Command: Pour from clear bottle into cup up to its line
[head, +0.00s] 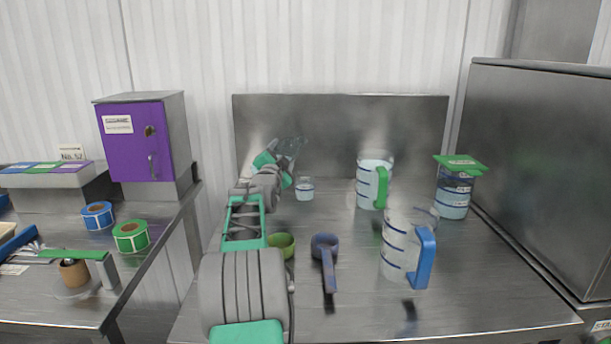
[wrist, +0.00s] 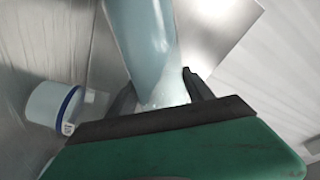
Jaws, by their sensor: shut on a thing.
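My gripper (head: 274,168) is at the back left of the steel table, shut on the clear bottle (head: 289,150). The bottle is tilted, held above the table. In the wrist view my gripper (wrist: 158,92) has a dark finger on each side of the bottle (wrist: 143,40), which looks pale blue there. The small cup (head: 304,191) stands upright on the table, below and right of the gripper, with a dark blue line around it. The cup also shows in the wrist view (wrist: 45,104), apart from the bottle. I cannot make out the bottle's mouth or any stream.
A green-handled jug (head: 368,184), a blue-handled jug (head: 397,250) and a green-lidded container (head: 454,197) stand to the right. A green scoop (head: 281,245) and a dark blue scoop (head: 324,247) lie near my arm. A steel backsplash (head: 340,130) rises behind.

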